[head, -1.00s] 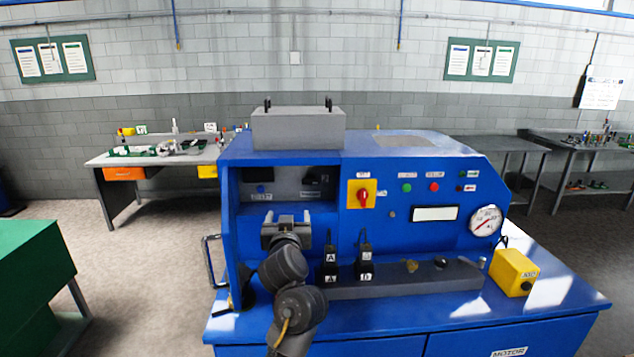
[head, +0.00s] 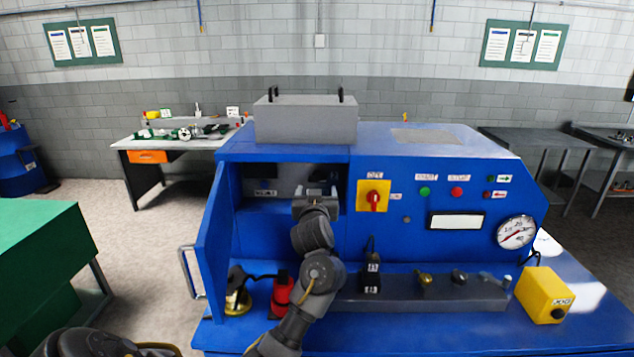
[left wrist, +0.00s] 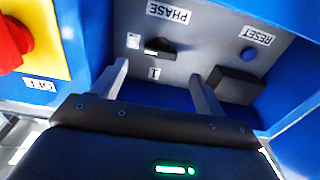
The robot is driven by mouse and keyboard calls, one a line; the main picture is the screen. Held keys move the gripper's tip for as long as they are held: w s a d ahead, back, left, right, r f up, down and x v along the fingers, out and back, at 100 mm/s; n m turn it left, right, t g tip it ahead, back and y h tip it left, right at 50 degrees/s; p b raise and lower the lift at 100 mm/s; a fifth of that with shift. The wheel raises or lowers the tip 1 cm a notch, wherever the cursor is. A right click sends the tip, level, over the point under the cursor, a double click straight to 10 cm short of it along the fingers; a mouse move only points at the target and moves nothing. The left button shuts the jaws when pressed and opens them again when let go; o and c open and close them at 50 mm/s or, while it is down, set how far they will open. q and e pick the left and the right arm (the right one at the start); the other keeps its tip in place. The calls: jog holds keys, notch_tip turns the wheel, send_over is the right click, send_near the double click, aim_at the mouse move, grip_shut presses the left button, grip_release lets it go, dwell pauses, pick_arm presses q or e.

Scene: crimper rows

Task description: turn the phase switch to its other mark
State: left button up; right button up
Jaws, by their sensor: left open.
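The phase switch (left wrist: 165,49) is a black knob on the grey recessed panel, under an upside-down PHASE label (left wrist: 170,13) in the left wrist view. One small white mark sits left of the knob and another below it; I cannot tell surely which the knob points at. My left gripper (left wrist: 158,74) is open, its two fingers reaching toward the panel on either side of the lower mark, apart from the knob. In the head view my left gripper (head: 316,190) is at the recess of the blue machine (head: 275,235) and hides the switch.
A blue RESET button (left wrist: 248,55) and a black block (left wrist: 232,86) sit beside the switch. A red rotary switch (head: 374,201) on a yellow plate is just right of the recess. An open blue door (head: 212,235) bounds the left. A grey box (head: 306,120) stands on top.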

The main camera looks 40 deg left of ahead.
aim_at(318, 181)
pick_arm(q)
jog(key=p+x, duration=0.1)
jog(key=x, duration=0.4)
jog(key=shift+w+a, duration=0.35)
jog(key=shift+w+a+f, duration=0.1)
jog(key=shift+w+f, duration=0.05)
jog(key=shift+w, duration=0.1)
pick_arm(e)
jog(key=shift+w+a+r, duration=0.15)
jog(key=shift+w+r, duration=0.55)
jog(key=shift+r, duration=0.25)
pick_arm(q)
jog(key=c, duration=1)
